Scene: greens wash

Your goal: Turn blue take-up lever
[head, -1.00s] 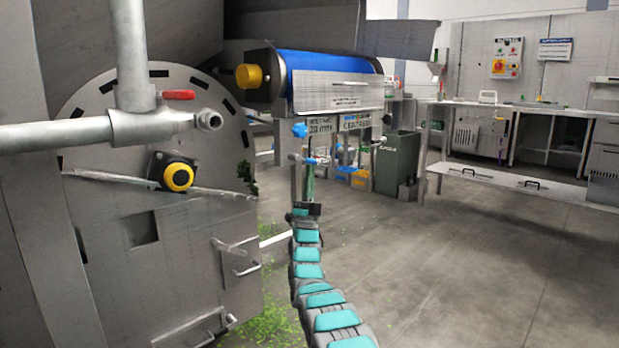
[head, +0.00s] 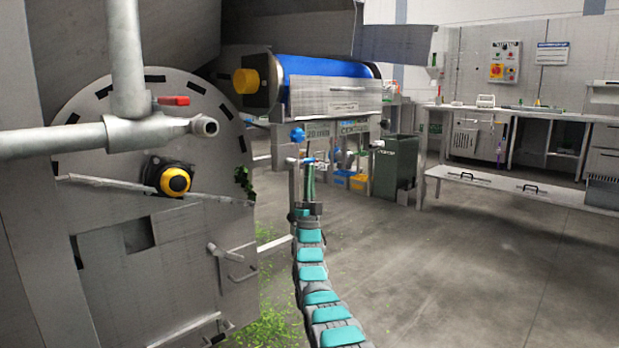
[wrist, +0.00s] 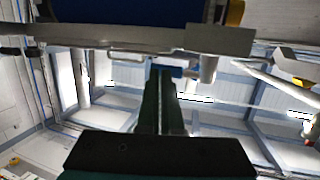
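A short horizontal bar with a blue end (head: 291,160) sits below the blue roller machine, left of my gripper's tips; it looks like the take-up lever. A blue star-shaped knob (head: 297,135) is just above it. My gripper (head: 309,164) points up under the machine frame, its dark green fingers near the bar. In the wrist view the fingers (wrist: 165,72) rise close together toward a small blue part (wrist: 172,71) under the frame. Whether the fingertips touch it, and how wide they are apart, I cannot tell.
The blue roller (head: 325,80) with a yellow end cap is above. A large grey drum (head: 105,290) with a red-handled valve (head: 173,100) stands at left. A green bin (head: 395,165) and a bench (head: 510,190) are at right. The floor at front right is clear.

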